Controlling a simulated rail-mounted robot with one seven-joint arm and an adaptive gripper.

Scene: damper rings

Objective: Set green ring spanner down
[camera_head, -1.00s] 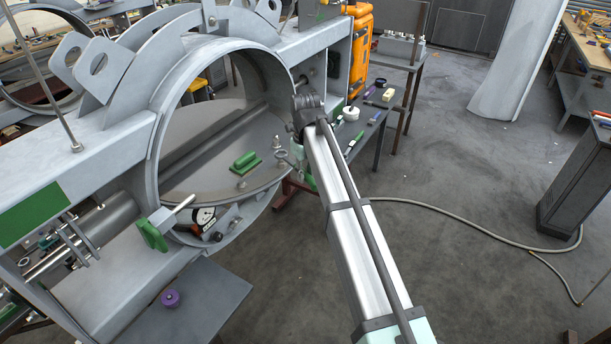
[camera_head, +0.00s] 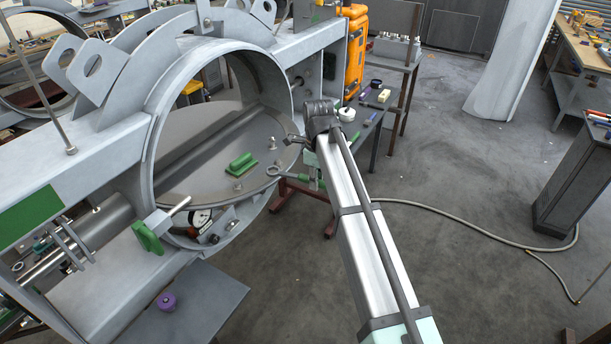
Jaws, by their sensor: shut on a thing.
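The green ring spanner (camera_head: 288,176) is in my gripper (camera_head: 310,172), beside the right edge of the big round opening. Its metal ring end points left, and its green shank runs back to the jaws. My gripper is shut on it, and the fingers are partly hidden by my own arm. The spanner hangs in the air in front of the lower right rim of the ring housing (camera_head: 160,150).
A dark side table (camera_head: 377,135) with several small tools stands behind my arm at the right. A green block (camera_head: 241,163) lies on the grey disc (camera_head: 200,180) inside the opening. A purple knob (camera_head: 166,301) sits on a lower plate (camera_head: 215,295). A hose (camera_head: 470,233) crosses the floor.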

